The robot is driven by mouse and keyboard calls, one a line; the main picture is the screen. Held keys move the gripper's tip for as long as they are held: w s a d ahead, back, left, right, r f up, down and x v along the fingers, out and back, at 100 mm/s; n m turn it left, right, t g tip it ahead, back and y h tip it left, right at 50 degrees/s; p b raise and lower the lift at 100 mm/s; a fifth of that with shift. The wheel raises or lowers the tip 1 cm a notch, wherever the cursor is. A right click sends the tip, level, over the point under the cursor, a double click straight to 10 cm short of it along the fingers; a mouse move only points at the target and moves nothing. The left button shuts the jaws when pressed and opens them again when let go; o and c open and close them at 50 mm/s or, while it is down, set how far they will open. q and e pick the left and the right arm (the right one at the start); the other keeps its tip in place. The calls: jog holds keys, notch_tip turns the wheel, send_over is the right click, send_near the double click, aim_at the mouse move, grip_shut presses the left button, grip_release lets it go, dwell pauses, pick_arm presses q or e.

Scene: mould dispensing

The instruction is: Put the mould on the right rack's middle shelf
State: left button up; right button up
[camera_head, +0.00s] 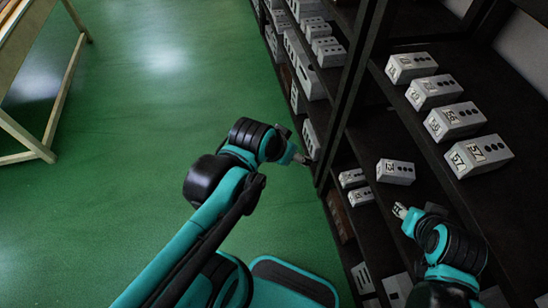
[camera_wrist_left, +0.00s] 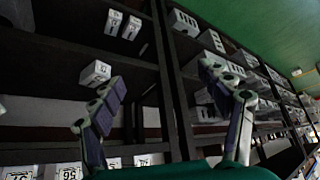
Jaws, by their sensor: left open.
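A light grey mould (camera_head: 395,171) with dark holes and a number label sits on the middle shelf (camera_head: 385,222) of the right rack, near two smaller moulds (camera_head: 360,196). In the left wrist view it seems to be the mould (camera_wrist_left: 95,73) beyond one finger. My left gripper (camera_head: 303,159) is beside the rack post; its spread fingers show in the left wrist view (camera_wrist_left: 168,118) with nothing between them. My right gripper (camera_head: 399,211) is at that shelf, just in front of the mould and apart from it. Its jaw opening is too small to tell.
Several numbered moulds (camera_head: 478,155) stand in a row on the shelf above. A dark upright post (camera_head: 352,85) separates this rack from the left one, which holds more moulds (camera_head: 328,52). The green floor (camera_head: 130,200) is clear; a wooden table (camera_head: 25,60) stands at upper left.

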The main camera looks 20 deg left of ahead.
pick_arm(q)
jog(key=shift+n+t+y, duration=0.3)
jog(key=shift+n+y, duration=0.3)
jog(key=shift+n, duration=0.3)
jog(key=s+a, duration=0.1)
jog(key=s+a+f, duration=0.1)
jog(key=s+a, duration=0.1)
jog(key=shift+s, duration=0.2)
jog(key=shift+d, duration=0.1)
